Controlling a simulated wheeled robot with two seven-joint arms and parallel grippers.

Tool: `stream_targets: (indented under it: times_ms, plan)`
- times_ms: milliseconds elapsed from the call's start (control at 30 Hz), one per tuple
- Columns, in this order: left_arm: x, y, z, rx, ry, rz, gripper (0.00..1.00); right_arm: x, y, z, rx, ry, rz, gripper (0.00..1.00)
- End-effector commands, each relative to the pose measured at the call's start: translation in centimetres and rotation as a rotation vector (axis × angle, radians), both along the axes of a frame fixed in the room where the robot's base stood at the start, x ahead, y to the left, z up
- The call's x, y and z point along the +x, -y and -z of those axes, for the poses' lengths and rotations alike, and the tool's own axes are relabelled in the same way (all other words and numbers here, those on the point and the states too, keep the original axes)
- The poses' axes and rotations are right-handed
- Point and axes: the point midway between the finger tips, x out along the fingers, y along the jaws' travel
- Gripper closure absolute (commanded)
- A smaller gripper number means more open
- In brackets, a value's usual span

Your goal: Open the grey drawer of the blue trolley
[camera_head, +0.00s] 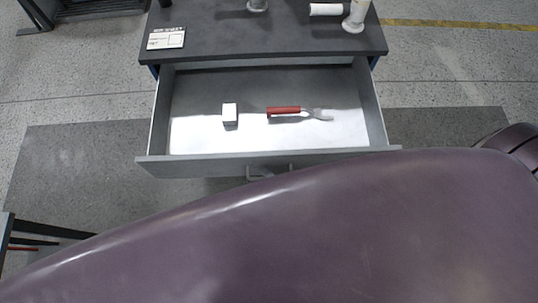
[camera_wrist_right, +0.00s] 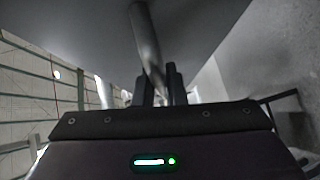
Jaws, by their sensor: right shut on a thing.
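The blue trolley (camera_head: 262,40) stands ahead with a dark grey top. Its grey drawer (camera_head: 190,168) is pulled out, and its inside is visible. A white block (camera_head: 229,112) and a red-handled tool (camera_head: 284,110) lie in it. The drawer handle (camera_head: 258,174) is on the front panel, partly hidden by my purple arm. In the right wrist view, my right gripper (camera_wrist_right: 161,88) is shut on the bar-like handle (camera_wrist_right: 145,35), beside the grey drawer front (camera_wrist_right: 205,25). My left gripper is not in view.
A white label card (camera_head: 166,38) and white cylindrical items (camera_head: 354,16) are on the trolley top. A dark rack (camera_head: 85,8) stands at the back left. Grey floor (camera_head: 75,160) is clear left of the drawer. My arm hides much of the foreground.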

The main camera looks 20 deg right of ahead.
Motion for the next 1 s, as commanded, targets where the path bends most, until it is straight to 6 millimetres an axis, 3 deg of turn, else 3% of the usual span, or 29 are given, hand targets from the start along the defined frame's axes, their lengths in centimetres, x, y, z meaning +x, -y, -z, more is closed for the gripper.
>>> stream_targets:
  times_ms: [533,567,700,1000]
  plan:
    - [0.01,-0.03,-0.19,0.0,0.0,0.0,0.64,-0.88,-0.22,0.06,-0.002,0.0,0.001,1.0]
    - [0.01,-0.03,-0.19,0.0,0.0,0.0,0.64,-0.87,-0.23,0.06,-0.002,0.0,0.001,0.85]
    - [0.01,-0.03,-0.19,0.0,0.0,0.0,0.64,-0.86,-0.23,0.05,-0.001,0.0,0.0,0.67]
    - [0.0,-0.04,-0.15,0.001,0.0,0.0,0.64,-1.01,-0.15,0.04,0.0,-0.001,0.0,0.67]
